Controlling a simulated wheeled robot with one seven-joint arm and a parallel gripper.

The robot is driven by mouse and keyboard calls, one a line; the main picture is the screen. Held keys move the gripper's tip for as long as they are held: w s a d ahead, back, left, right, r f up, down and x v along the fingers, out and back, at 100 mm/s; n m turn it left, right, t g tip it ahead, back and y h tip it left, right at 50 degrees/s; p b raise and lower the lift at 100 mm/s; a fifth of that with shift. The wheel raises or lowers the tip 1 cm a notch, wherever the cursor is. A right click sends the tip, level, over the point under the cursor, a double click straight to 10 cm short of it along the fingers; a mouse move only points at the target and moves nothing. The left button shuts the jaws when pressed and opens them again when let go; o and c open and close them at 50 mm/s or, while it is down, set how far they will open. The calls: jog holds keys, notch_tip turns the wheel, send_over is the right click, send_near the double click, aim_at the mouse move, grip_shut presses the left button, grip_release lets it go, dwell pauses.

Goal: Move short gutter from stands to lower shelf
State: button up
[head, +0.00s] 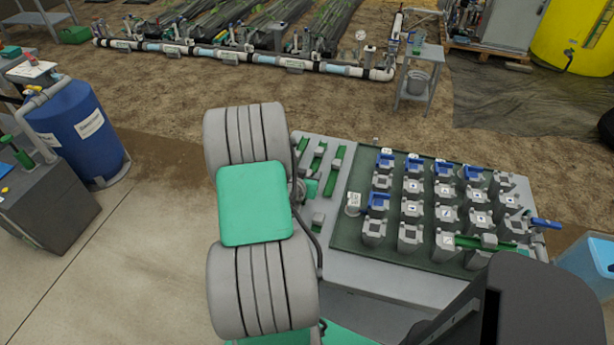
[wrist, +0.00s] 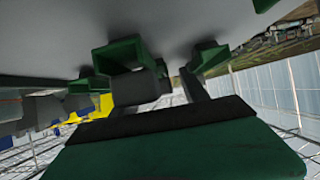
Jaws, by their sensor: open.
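My gripper (wrist: 165,100) shows in the wrist view near a grey surface. Its dark green body with a black edge fills the bottom; its fingertips are hard to make out, and nothing is seen held. Open-ended green channel pieces (wrist: 117,56) with grey blocks stand close in front of it. In the head view, short green channels (head: 336,170) lie on the left part of the grey bench, beside my arm. A longer green piece (head: 485,243) lies across fittings at the right. I cannot tell which of these is the short gutter. The stands and lower shelf are not identifiable.
The grey bench (head: 385,284) carries several grey valve blocks (head: 411,211) with blue handles on a green mat. A blue barrel (head: 80,128) stands at left. A small grey trolley (head: 432,55) holds a bucket at the back. Sandy floor between is clear.

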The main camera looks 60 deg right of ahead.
jog(key=shift+c, duration=0.2)
grip_shut()
dwell(0.3)
